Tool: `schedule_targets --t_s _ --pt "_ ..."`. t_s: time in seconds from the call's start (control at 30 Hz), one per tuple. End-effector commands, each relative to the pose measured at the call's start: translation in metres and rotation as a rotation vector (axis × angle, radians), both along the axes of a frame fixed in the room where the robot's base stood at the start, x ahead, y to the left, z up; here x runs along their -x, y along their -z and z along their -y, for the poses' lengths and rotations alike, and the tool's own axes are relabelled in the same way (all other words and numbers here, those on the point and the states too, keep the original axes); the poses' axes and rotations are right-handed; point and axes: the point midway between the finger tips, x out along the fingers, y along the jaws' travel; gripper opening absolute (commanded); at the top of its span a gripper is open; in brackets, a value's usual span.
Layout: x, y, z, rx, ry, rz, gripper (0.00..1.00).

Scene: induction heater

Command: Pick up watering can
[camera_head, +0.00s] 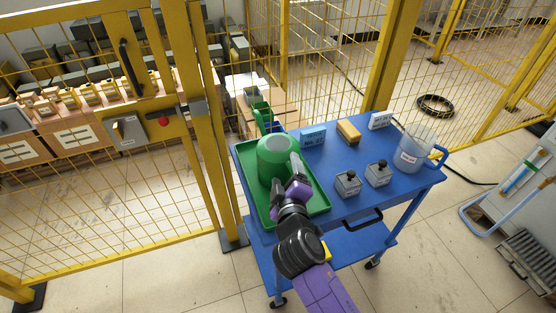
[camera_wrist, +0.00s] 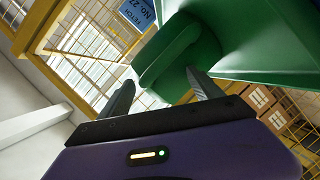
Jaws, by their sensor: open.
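The green watering can (camera_head: 275,152) stands in a green tray (camera_head: 318,206) at the left end of the blue cart. A loop-shaped green part sticks up on its far side. My gripper (camera_head: 286,174) is over the tray at the can's near side and hides its lower front. In the wrist view, a rounded green part of the can (camera_wrist: 172,52) lies just beyond and between the two spread fingertips (camera_wrist: 159,80). The gripper is open and empty; I cannot tell whether a finger touches the can.
The blue cart top (camera_head: 330,165) also bears a blue sign box (camera_head: 313,136), a yellow block (camera_head: 348,132), two small grey boxes (camera_head: 347,183) and a translucent bucket (camera_head: 414,148) at the right. Yellow mesh fencing (camera_head: 200,120) stands close behind and left of the cart.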

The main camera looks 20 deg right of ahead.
Motion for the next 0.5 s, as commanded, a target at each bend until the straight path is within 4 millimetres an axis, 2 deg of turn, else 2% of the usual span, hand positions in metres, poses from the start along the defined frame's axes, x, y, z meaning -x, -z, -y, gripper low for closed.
schedule_targets --t_s 0.03,0.07,0.4,0.5 --pt "0.0001 0.0001 -0.0001 0.000 0.000 0.000 0.75" --pt "0.0002 0.0000 -0.0001 0.000 0.000 0.000 0.69" --pt "0.0004 0.0010 -0.0003 -0.001 0.000 -0.002 0.02" --pt "0.0007 0.0022 -0.0005 -0.001 0.000 -0.004 0.00"
